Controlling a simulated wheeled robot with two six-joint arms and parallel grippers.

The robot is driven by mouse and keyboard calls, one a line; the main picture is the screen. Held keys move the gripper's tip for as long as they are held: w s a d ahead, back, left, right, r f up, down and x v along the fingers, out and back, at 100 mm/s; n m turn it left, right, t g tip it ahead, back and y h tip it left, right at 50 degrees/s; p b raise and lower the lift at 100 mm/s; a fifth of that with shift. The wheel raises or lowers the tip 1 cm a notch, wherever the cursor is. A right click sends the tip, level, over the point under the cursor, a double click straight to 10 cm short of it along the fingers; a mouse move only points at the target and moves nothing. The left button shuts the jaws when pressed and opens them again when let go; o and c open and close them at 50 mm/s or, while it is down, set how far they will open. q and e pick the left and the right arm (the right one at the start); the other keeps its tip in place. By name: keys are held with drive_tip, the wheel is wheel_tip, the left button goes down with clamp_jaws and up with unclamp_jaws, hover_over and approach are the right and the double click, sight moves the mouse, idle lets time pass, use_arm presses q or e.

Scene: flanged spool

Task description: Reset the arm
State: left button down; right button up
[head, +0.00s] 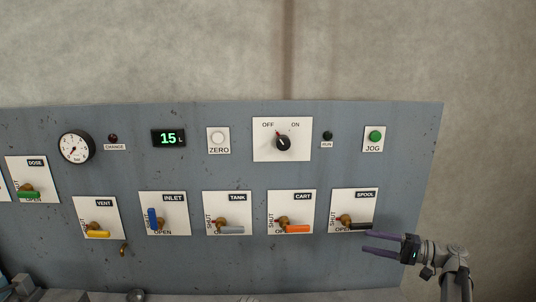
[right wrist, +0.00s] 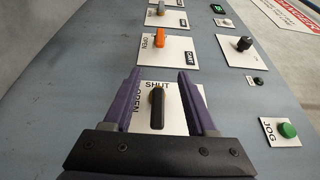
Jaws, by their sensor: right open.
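My right gripper (head: 383,244) is in front of the panel at the lower right, just below and right of the SPOOL valve (head: 355,224). In the right wrist view its two purple fingers (right wrist: 158,98) are apart, one on each side of the black SPOOL handle (right wrist: 157,108), and nothing is held. In the head view the black handle lies about level, pointing right towards OPEN. I cannot tell whether a finger touches the handle or the plate.

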drive_tip(key=s+a+f+n+g+h, duration=0.1)
drive_tip(key=s+a+f+g+h, duration=0.25)
drive_tip(key=a+f, duration=0.45)
drive_tip(key=s+a+f+n+g+h, duration=0.25)
drive_tip(key=s+a+f, duration=0.2)
drive_tip(key=a, duration=0.75)
drive_tip(key=s+a+f+n+h, duration=0.2)
drive_tip(key=s+f+h, duration=0.3)
drive_tip(key=s+h, duration=0.1)
drive_tip(key=s+a+f+n+h, duration=0.2)
drive_tip(key=s+f+h, duration=0.2)
drive_tip(key=s+h, duration=0.2)
drive_tip(key=shift+s+a+f, duration=0.35)
drive_tip(key=shift+s, duration=0.9)
drive_tip(key=shift+n, duration=0.25)
